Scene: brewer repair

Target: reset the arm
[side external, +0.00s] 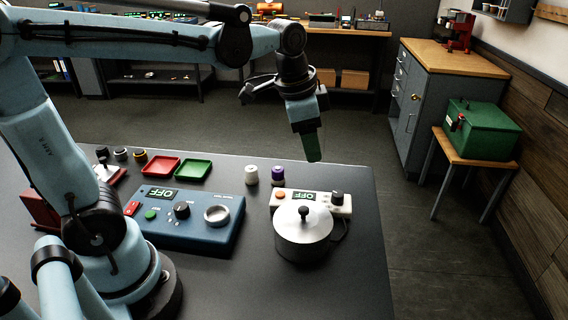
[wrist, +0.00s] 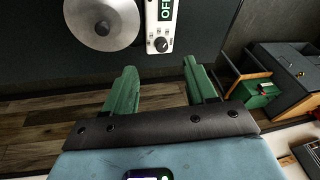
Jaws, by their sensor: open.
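My gripper (side external: 312,147) is raised above the far right part of the table, pointing down. In the wrist view its two green fingers (wrist: 160,85) are spread apart with nothing between them. Below and in front of it is the brewer, a silver lidded pot (side external: 303,238) with a dark knob, standing beside a white control panel (side external: 324,203) that reads OFF. The pot lid (wrist: 101,20) and part of the panel (wrist: 161,22) also show at the top of the wrist view. My gripper touches none of them.
A blue control box (side external: 190,222), also reading OFF, stands left of the pot. Red (side external: 162,167) and green (side external: 195,170) trays lie behind it. The table's right front is clear.

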